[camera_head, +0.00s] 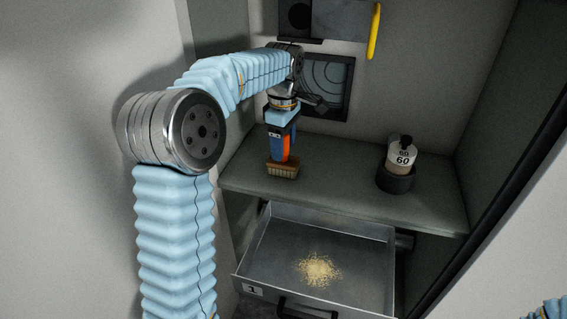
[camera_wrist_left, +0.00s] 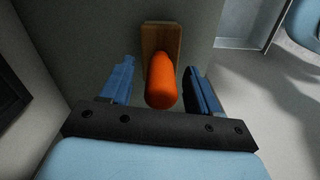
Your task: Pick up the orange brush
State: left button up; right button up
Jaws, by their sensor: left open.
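The orange brush (camera_head: 287,151) stands upright on the grey shelf, bristles down, with a wooden head and an orange handle. My left gripper (camera_head: 279,150) is directly over it, pointing down, and partly hides the handle in the head view. In the left wrist view the orange handle (camera_wrist_left: 170,82) sits between the two open blue fingers (camera_wrist_left: 158,85), with a gap on each side. The brush's wooden head shows beyond the handle. My right gripper is not in view; only a bit of blue sleeve shows at the lower right corner of the head view.
A weight marked 60 (camera_head: 402,160) stands in a dark holder at the shelf's right. Below the shelf (camera_head: 340,179), an open metal drawer (camera_head: 262,262) labelled 1 holds a pile of pale grains (camera_head: 318,269). A yellow handle (camera_head: 374,31) hangs above. The middle of the shelf is clear.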

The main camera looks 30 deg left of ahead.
pick_arm(q)
jog(key=shift+f, duration=0.6)
grip_shut()
jog(key=shift+r, duration=0.2)
notch_tip(320, 180, up, 10)
jog(key=shift+f+p, duration=0.15)
jog(key=shift+p, duration=0.9)
